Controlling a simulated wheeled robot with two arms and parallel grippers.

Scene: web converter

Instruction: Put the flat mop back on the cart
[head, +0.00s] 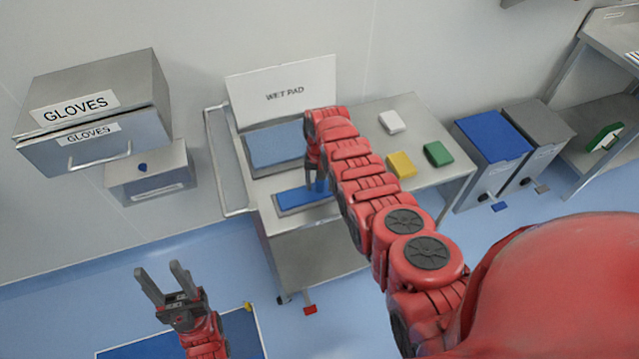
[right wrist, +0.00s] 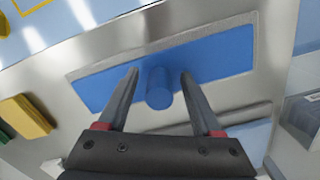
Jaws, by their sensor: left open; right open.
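The flat mop, a blue pad with a grey edge, lies on the steel cart (head: 284,258) in the head view (head: 292,199). It also fills the middle of the right wrist view (right wrist: 222,55). A short blue round handle (right wrist: 159,88) stands up from its middle. My right gripper (head: 314,184) is over the mop, open, with its fingers on either side of the handle in the right wrist view (right wrist: 159,73); I see no finger closed on it. My left gripper (head: 163,270) is open and empty above the floor at lower left.
On the cart are a light blue pad (head: 273,146) under a "WET PAD" sign (head: 283,92), and white (head: 392,122), yellow (head: 401,165) and green (head: 438,154) blocks. A gloves box (head: 95,110) hangs left. Blue (head: 492,137) and grey bins and a shelf stand right.

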